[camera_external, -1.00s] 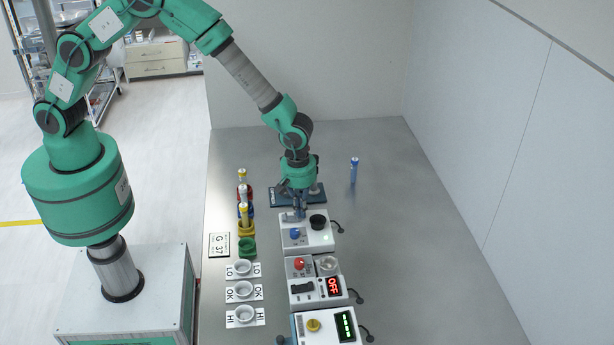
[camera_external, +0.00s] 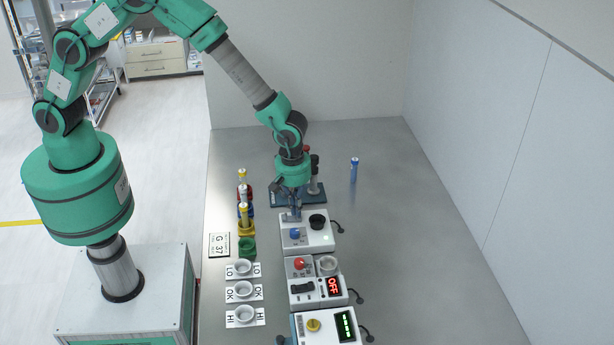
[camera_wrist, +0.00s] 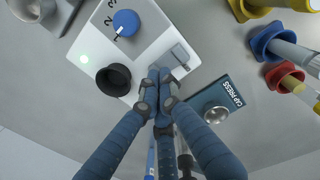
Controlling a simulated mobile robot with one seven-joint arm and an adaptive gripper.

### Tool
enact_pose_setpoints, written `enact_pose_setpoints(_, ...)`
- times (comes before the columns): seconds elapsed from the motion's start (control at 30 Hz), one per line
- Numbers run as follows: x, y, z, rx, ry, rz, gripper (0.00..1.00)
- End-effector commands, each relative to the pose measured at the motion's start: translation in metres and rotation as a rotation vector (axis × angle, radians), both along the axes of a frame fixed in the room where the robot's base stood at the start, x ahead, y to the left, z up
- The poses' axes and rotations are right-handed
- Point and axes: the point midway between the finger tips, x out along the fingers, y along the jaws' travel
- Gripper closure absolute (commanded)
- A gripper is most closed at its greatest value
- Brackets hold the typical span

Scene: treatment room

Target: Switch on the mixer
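The mixer appears to be the white box (camera_external: 322,239) with a blue knob (camera_external: 295,233) and a black round cup (camera_external: 317,222). My gripper (camera_external: 294,217) is at the mixer's far edge. In the wrist view my gripper (camera_wrist: 159,72) has its fingertips together and empty, between cup and switch, close to the switch. Whether they touch it I cannot tell.
Behind the mixer stands a dark "CAP PRESS" block (camera_wrist: 214,107). Coloured tube holders (camera_external: 247,246) stand left. A blue tube (camera_external: 354,171) stands right; the table's right side is clear.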

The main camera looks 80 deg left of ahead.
Motion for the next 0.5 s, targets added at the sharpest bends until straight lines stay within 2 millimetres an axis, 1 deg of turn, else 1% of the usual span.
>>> enact_pose_setpoints(0.17,0.0,0.0,0.002,0.0,0.0,0.0,1.0)
enact_pose_setpoints(0.27,0.001,0.0,0.006,0.0,0.0,0.0,1.0)
enact_pose_setpoints(0.37,0.002,0.0,0.013,0.0,0.0,0.0,1.0)
enact_pose_setpoints(0.5,0.004,0.0,0.031,0.0,0.0,0.0,1.0)
